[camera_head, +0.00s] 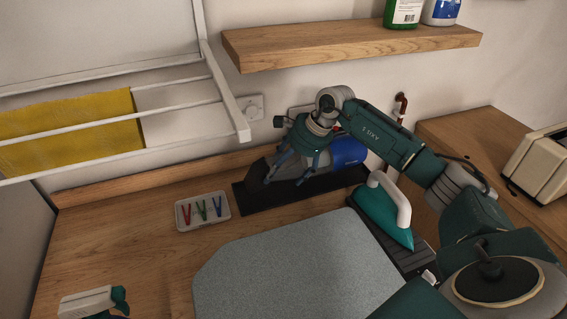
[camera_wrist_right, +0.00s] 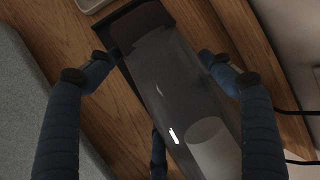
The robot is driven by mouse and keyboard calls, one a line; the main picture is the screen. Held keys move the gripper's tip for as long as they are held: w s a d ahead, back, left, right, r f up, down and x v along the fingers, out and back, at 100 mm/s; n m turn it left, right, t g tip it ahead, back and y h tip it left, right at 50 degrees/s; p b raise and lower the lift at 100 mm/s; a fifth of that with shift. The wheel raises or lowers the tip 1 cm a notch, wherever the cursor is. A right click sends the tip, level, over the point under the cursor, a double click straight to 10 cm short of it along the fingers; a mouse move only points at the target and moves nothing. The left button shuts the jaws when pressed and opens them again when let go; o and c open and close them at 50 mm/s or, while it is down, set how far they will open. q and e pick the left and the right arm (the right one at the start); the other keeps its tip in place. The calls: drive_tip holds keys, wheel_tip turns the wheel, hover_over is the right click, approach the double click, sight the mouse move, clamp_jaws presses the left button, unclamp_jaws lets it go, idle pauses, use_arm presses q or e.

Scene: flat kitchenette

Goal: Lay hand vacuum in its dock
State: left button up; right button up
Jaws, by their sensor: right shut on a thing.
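The hand vacuum (camera_head: 348,151) has a blue body and a clear dark nozzle, which fills the middle of the right wrist view (camera_wrist_right: 175,85). It lies lengthwise along its dock (camera_head: 247,199), a long black tray against the back wall. I cannot tell whether it rests fully in the dock or hovers just above it. My right gripper (camera_head: 292,168) comes from above and is shut on the hand vacuum, its blue fingers on both sides of the nozzle. The gripper hides part of the vacuum. Only a part of my left arm shows at the bottom left; its fingers are out of view.
A teal iron (camera_head: 378,212) stands right of the dock beside a grey ironing mat (camera_head: 290,268). A white tray with coloured clips (camera_head: 203,222) lies left of the dock. A wooden shelf (camera_head: 350,46) and a drying rack with a yellow cloth (camera_head: 75,135) hang above.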

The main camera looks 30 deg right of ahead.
drive_tip(key=shift+f+p, duration=0.4)
drive_tip(key=shift+f, duration=1.05)
drive_tip(key=o, duration=2)
drive_tip(key=shift+s+a+f, duration=0.1)
drive_tip(key=shift+c, duration=0.2)
drive_tip(key=b+v, duration=0.3)
drive_tip(key=v, duration=0.7)
drive_tip(key=shift+s+r, duration=0.15)
drive_tip(key=shift+r, duration=0.15)
drive_tip(key=shift+s+d+r, duration=0.25)
drive_tip(key=shift+d+r, duration=0.05)
drive_tip(key=shift+r, duration=0.3)
